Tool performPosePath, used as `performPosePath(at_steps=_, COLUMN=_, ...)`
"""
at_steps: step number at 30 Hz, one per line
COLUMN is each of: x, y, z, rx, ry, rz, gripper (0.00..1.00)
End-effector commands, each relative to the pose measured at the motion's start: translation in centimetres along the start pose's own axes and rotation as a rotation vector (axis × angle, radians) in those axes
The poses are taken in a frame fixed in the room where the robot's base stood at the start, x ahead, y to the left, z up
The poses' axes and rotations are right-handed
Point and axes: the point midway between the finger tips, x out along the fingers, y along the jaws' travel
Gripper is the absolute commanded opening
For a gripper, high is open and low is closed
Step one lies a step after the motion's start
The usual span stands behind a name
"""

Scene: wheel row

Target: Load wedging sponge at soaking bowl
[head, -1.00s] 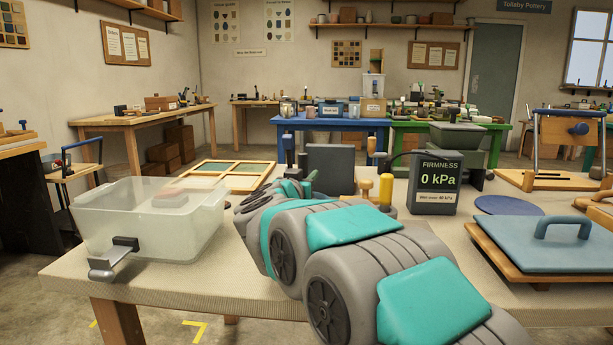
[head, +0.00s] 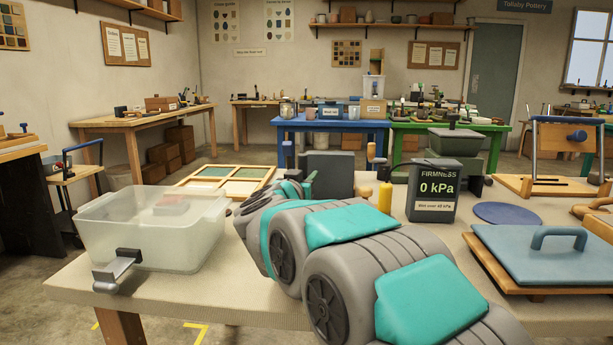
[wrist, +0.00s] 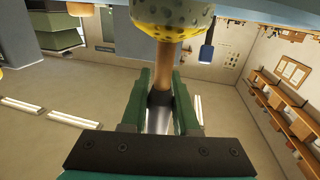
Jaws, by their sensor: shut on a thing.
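In the wrist view my gripper (wrist: 160,88) is shut on the brown handle (wrist: 166,58) of a sponge tool. The sponge head (wrist: 172,22) is yellow with a speckled grey-green part, and it sits beyond the fingertips, cut off by the top edge.
A grey meter (head: 434,190) reads 0 kPa, with a yellow cylinder (head: 385,198) to its left. A blue slab with a handle (head: 540,260) lies at the right. A blue disc (head: 506,213) lies behind it. A wooden frame (head: 228,181) lies behind the tub.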

Motion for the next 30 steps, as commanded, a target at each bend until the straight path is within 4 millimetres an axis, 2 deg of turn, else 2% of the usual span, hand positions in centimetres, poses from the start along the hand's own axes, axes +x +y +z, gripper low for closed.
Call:
performPosePath(at_steps=1, x=0.0, y=0.0, z=-0.7, rx=0.000, ry=0.000, rz=0.000, gripper=0.00)
performPosePath(at_steps=22, x=0.0, y=0.0, z=-4.8, rx=0.002, ry=0.002, rz=0.001, gripper=0.00)
performPosePath(at_steps=30, x=0.0, y=0.0, z=-4.9, rx=0.001, ry=0.001, rz=0.001, gripper=0.00)
